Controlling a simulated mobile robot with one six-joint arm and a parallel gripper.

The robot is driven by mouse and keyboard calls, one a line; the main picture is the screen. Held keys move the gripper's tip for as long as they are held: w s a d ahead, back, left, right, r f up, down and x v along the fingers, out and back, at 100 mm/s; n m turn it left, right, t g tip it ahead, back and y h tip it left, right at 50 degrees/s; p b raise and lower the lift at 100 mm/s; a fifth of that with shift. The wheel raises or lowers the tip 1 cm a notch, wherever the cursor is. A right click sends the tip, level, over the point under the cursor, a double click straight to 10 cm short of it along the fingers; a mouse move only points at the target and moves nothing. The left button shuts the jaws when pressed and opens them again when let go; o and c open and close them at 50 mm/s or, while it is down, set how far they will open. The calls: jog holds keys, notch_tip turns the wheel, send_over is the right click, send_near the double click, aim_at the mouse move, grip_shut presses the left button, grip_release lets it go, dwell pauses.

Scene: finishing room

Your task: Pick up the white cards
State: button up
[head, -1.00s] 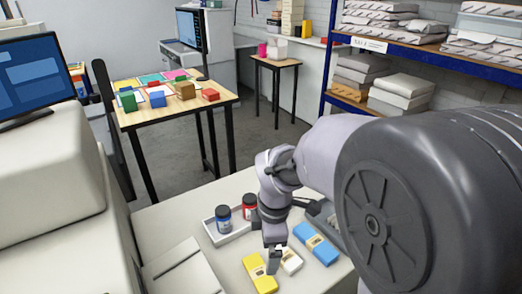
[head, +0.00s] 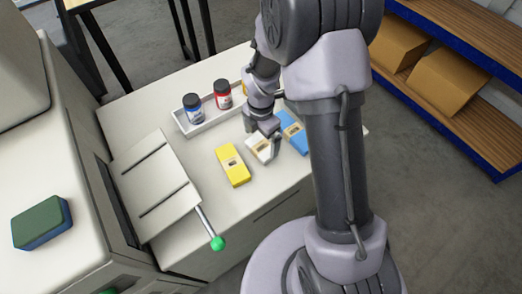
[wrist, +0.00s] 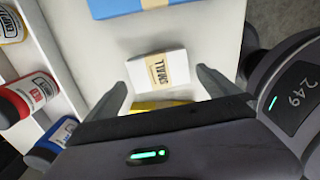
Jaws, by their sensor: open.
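The white cards (head: 259,147) are a small white pack with a tan band, lying flat on the pale bench top. In the wrist view my gripper (wrist: 160,78) is open, with one fingertip on either side of the pack's near part. Nothing is held. I cannot tell whether the fingers touch the pack.
A yellow pack (head: 233,165) lies left of the white cards and a blue pack (head: 295,140) lies right. Behind is a white tray (head: 187,130) with a blue jar (head: 194,108) and a red jar (head: 223,95). A lever with a green knob (head: 218,243) stands at front left.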

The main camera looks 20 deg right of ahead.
aim_at(261, 151)
notch_tip(261, 151, down, 4)
jog(key=shift+w+r+b, duration=0.1)
jog(key=shift+r+b, duration=0.05)
jog(key=shift+b, duration=0.45)
jog(key=shift+r, duration=0.15)
